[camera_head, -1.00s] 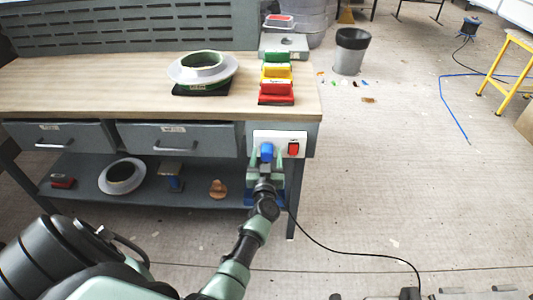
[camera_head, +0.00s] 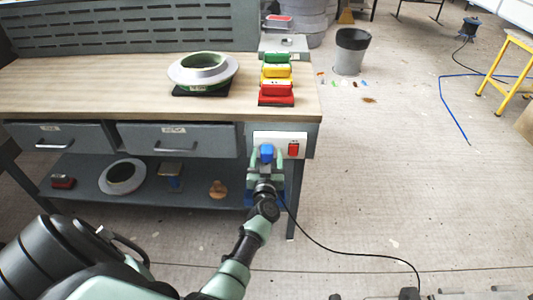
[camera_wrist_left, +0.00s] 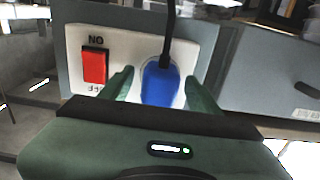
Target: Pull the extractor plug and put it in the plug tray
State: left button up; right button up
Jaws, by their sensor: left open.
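The blue extractor plug (camera_head: 267,152) sits in a white socket plate (camera_head: 292,139) on the front right end of the workbench. In the left wrist view the plug (camera_wrist_left: 160,86) is in its socket, with a black cable running from it. My left gripper (camera_head: 266,162) is open at the plug. Its two green fingers (camera_wrist_left: 160,92) stand on either side of the plug, with gaps visible. A blue item (camera_head: 279,199) on the lower shelf is mostly hidden behind my gripper; I cannot tell whether it is the plug tray. My right gripper is not in view.
A red rocker switch (camera_head: 293,149) is beside the plug. Green, yellow and red blocks (camera_head: 276,79) and a ring-shaped mould (camera_head: 203,70) stand on the benchtop (camera_head: 130,85). A black cable (camera_head: 330,249) crosses the floor.

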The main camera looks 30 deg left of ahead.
aim_at(267, 158)
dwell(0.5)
pick_arm(q)
jog(key=shift+c, duration=0.3)
grip_shut()
jog(key=shift+s+p, duration=0.1)
jog(key=shift+p, duration=0.25)
jog(key=shift+p+v, duration=1)
jog(key=shift+v, duration=0.9)
jog(key=shift+p+v, duration=0.45)
jog(key=shift+v, duration=0.55)
